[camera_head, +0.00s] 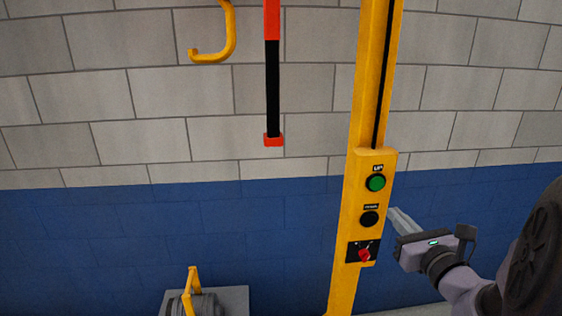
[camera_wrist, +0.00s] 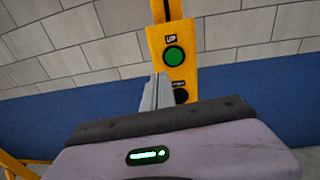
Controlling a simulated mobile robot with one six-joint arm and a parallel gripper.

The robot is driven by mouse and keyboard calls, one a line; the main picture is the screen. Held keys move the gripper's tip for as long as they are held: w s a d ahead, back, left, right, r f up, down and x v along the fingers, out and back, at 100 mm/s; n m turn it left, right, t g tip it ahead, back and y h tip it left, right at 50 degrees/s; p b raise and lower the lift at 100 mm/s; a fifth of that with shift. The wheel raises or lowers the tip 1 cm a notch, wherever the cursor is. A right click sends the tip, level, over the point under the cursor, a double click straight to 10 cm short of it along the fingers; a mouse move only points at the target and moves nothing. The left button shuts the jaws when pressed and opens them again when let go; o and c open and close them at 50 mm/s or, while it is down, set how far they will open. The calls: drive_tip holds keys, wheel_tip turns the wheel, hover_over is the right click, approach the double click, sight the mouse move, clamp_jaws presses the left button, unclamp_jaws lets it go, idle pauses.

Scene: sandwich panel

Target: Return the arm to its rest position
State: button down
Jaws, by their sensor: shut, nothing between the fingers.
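My gripper (camera_head: 396,217) is at the right of the yellow control panel (camera_head: 349,213) in the head view. Its fingers are shut with nothing between them, and their tips point up and left toward the panel's right edge. The wrist view shows the shut fingers (camera_wrist: 157,90) in front of the panel (camera_wrist: 155,45), below and left of the green UP button (camera_wrist: 173,56). I cannot tell whether the fingertips touch the panel. My arm comes in from the lower right of the head view.
The panel carries a green UP button (camera_head: 376,182), a black button (camera_head: 370,218) and a red switch (camera_head: 364,255). A yellow hook (camera_head: 229,40) and a red-black bar (camera_head: 273,85) hang at upper left. A grey machine (camera_head: 204,303) stands at lower left. The blue-and-grey wall is behind.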

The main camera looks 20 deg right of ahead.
drive_tip(key=a+f+n+g+y+b, duration=0.3)
drive_tip(key=a+n+y, duration=0.3)
drive_tip(key=a, duration=0.7)
drive_tip(key=a+f+n+g+y+b, duration=0.2)
drive_tip(key=a+f+n+y, duration=0.15)
drive_tip(key=a+n, duration=0.65)
drive_tip(key=s+a+f+n+g+b, duration=0.55)
drive_tip(key=s+a+f+n, duration=0.35)
drive_tip(key=a, duration=0.3)
drive_tip(key=s+d+f+n+g+h+b, duration=0.1)
drive_tip(key=s+d+f+n+h+b, duration=0.1)
drive_tip(key=s+n, duration=0.5)
drive_tip(key=d+f+n+h, duration=0.1)
drive_tip(key=h, duration=0.1)
drive_tip(key=shift+d+h+b, duration=0.15)
drive_tip(key=shift+h+b, duration=0.2)
drive_tip(key=shift+f, duration=0.15)
